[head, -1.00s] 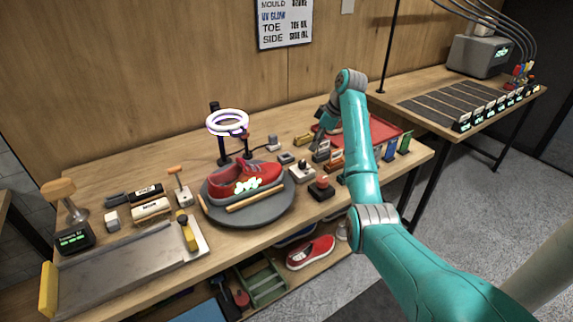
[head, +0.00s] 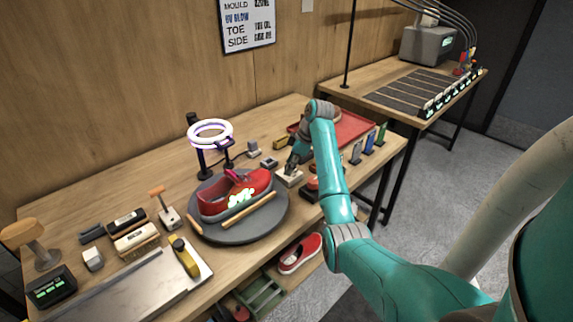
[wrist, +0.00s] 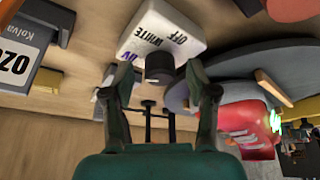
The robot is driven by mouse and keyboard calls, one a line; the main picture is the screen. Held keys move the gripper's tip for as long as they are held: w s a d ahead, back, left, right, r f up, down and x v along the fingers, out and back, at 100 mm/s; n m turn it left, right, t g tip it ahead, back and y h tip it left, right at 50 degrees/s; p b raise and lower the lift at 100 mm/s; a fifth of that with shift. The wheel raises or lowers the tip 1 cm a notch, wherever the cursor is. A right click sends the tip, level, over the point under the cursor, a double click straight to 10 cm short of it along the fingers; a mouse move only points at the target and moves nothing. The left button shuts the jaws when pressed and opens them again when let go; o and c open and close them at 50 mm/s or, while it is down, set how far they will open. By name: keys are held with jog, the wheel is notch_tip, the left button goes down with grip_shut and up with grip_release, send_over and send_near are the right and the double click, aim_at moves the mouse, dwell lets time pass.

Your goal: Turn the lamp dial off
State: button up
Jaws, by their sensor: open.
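The lamp dial is a black knob (wrist: 160,68) on a white box (wrist: 165,30) marked OFF, WHITE and UV in the wrist view. In the head view the white box (head: 289,179) sits right of the turntable, partly behind my arm. My gripper (wrist: 154,75) is open, with one finger on each side of the knob in the picture. I cannot tell whether the fingers touch it or where the knob points. In the head view my gripper (head: 293,165) is just above the box. The ring lamp (head: 211,132) glows white-violet.
A red sneaker (head: 222,200) and a wooden stick lie on the grey turntable (head: 205,232), close left of the box. A block marked OZO (wrist: 22,60) shows at left in the wrist view. A red tray (head: 352,128) and colored upright items stand to the right.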

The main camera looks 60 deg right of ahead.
grip_shut()
jog(key=shift+m, duration=0.3)
jog(key=m+h, duration=0.1)
jog(key=m, duration=0.1)
jog(key=m+h, duration=0.1)
jog(key=m, duration=0.2)
jog(key=shift+a+t, duration=0.15)
jog(key=shift+t, duration=0.15)
jog(key=m+h, duration=0.1)
jog(key=m, duration=0.2)
jog(key=m+g+h, duration=0.1)
jog(key=m, duration=0.2)
jog(key=shift+a+m, duration=0.15)
jog(key=shift+m, duration=0.15)
jog(key=m+g+h, duration=0.1)
jog(key=m, duration=0.2)
jog(key=m+g+h, duration=0.1)
jog(key=m, duration=0.2)
jog(key=shift+w+a, duration=0.1)
jog(key=shift+w, duration=0.05)
jog(key=m+g, duration=0.1)
jog(key=m, duration=0.4)
jog(key=shift+w+g, duration=0.1)
jog(key=shift+g, duration=0.3)
jog(key=shift+m, duration=0.5)
